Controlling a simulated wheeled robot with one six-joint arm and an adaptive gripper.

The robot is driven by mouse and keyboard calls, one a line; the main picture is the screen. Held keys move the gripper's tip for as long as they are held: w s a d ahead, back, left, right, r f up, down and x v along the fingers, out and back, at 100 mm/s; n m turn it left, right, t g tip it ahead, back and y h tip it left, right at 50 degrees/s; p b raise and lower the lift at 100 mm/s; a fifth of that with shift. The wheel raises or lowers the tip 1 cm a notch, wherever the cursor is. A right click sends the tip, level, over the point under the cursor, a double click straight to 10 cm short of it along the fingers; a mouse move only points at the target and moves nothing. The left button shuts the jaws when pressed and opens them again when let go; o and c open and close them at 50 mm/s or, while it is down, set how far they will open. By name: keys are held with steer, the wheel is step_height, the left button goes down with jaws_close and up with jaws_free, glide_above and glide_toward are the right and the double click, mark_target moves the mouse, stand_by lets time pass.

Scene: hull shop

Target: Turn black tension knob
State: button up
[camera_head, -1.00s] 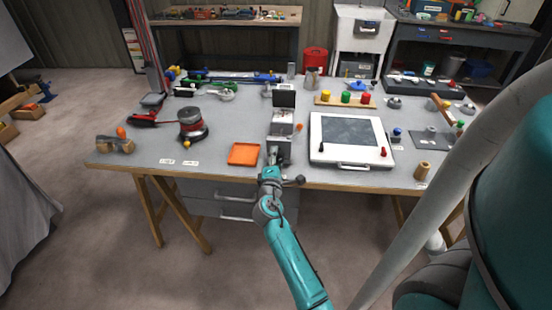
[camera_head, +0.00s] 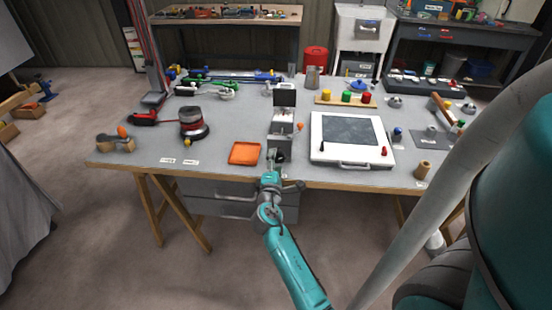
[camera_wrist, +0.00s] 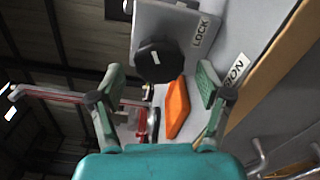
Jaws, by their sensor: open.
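The black tension knob (camera_wrist: 160,62) shows in the wrist view as a round black disc with a pale mark, on the face of a light grey metal device. A label reading LOCK (camera_wrist: 201,31) is beside it. My gripper (camera_wrist: 162,82) is open, with one green-grey finger on each side of the picture. The knob is just beyond the fingertips, roughly midway between them, and no contact shows. In the head view my gripper (camera_head: 272,163) is low at the front of the device (camera_head: 281,127), at the bench's front edge; the knob is small and partly hidden there.
An orange tray (camera_head: 245,153) lies just left of the device. A drawer unit (camera_head: 222,205) hangs under the bench.

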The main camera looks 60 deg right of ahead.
steer(key=v, duration=0.9)
steer(key=shift+s+a, duration=0.1)
steer(key=shift+a, duration=0.05)
steer(key=s+a+f+t+y, duration=0.2)
steer(key=s+a+f+y, duration=0.1)
steer(key=a, duration=0.4)
steer(key=s+a+f+t+y, duration=0.2)
steer(key=s+a+f+y, duration=0.2)
steer(key=a, duration=0.3)
steer(key=s+a+f+t+y, duration=0.2)
steer(key=s+a+f+y, duration=0.1)
steer(key=a, duration=0.5)
steer(key=s+a+r+m+t+y, duration=0.1)
steer(key=s+a+r+m+y, duration=0.2)
steer(key=s+a+r, duration=0.2)
steer(key=s+a+r+m+t+y, duration=0.1)
steer(key=s+a+r+m+y, duration=0.2)
steer(key=s+a+r, duration=0.3)
steer(key=s+m, duration=0.1)
steer(key=s, duration=0.4)
steer(key=shift+s+a+r+y, duration=0.25)
steer(key=shift+r+y, duration=0.05)
steer(key=shift+r, duration=0.1)
stand_by(0.3)
